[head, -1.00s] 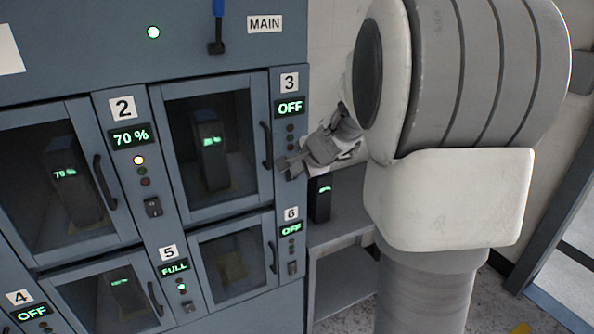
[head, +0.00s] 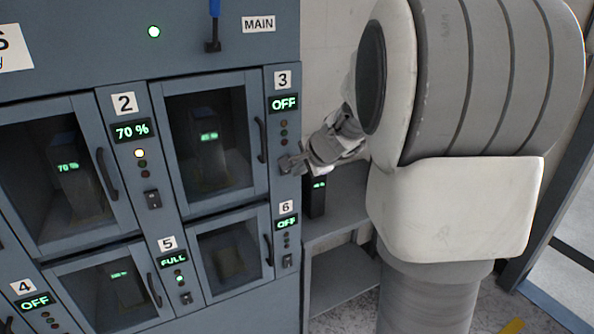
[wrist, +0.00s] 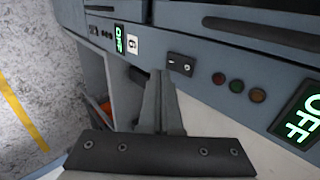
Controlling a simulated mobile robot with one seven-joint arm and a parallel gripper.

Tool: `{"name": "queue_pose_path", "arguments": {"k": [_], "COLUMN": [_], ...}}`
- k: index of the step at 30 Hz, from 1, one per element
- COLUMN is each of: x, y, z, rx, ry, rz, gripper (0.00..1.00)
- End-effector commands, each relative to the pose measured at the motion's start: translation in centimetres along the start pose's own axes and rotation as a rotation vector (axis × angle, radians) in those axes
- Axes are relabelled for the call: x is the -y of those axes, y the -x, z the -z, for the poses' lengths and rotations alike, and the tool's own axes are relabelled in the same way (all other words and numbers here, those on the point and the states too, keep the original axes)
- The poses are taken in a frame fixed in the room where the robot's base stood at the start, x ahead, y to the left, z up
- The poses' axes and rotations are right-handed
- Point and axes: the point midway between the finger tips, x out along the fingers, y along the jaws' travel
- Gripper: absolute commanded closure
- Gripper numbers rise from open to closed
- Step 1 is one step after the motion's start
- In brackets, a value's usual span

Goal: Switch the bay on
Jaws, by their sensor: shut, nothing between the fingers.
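Bay 3 has a shut glass door (head: 212,140) with a battery (head: 208,150) seen inside. Its display (head: 283,103) reads OFF, also large in the wrist view (wrist: 299,118). The indicator lamps (wrist: 236,86) below the display look unlit. Bay 3's small black switch (wrist: 181,65) is on the panel beyond the lamps. My gripper (head: 292,165) is at the lower part of this panel. In the wrist view its fingers (wrist: 160,78) are together and empty, their tips just beside the switch. I cannot tell whether they touch the panel.
Bay 2 (head: 131,131) reads 70 %, bay 5 (head: 173,259) FULL, bays 4 (head: 35,302) and 6 (head: 287,222) OFF. A blue-handled MAIN lever (head: 213,45) is above. A grey shelf (head: 340,200) with a dark battery (head: 317,196) stands right of the cabinet.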

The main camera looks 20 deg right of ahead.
Motion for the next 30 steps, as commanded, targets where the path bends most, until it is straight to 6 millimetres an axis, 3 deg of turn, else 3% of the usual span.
{"name": "queue_pose_path", "arguments": {"k": [1,3,12,18,30], "x": [0.5,0.5,0.5,0.4,0.5], "y": [1.8,3.4,8.4,9.6,9.6], "z": [0.1,0.1,0.1,0.0,0.1], "rx": [-0.004,-0.004,-0.003,-0.002,-0.002], "ry": [0.000,0.000,-0.001,-0.002,-0.001], "rz": [0.007,0.008,0.006,0.003,0.001], "gripper": [1.00,1.00,1.00,1.00,1.00]}}
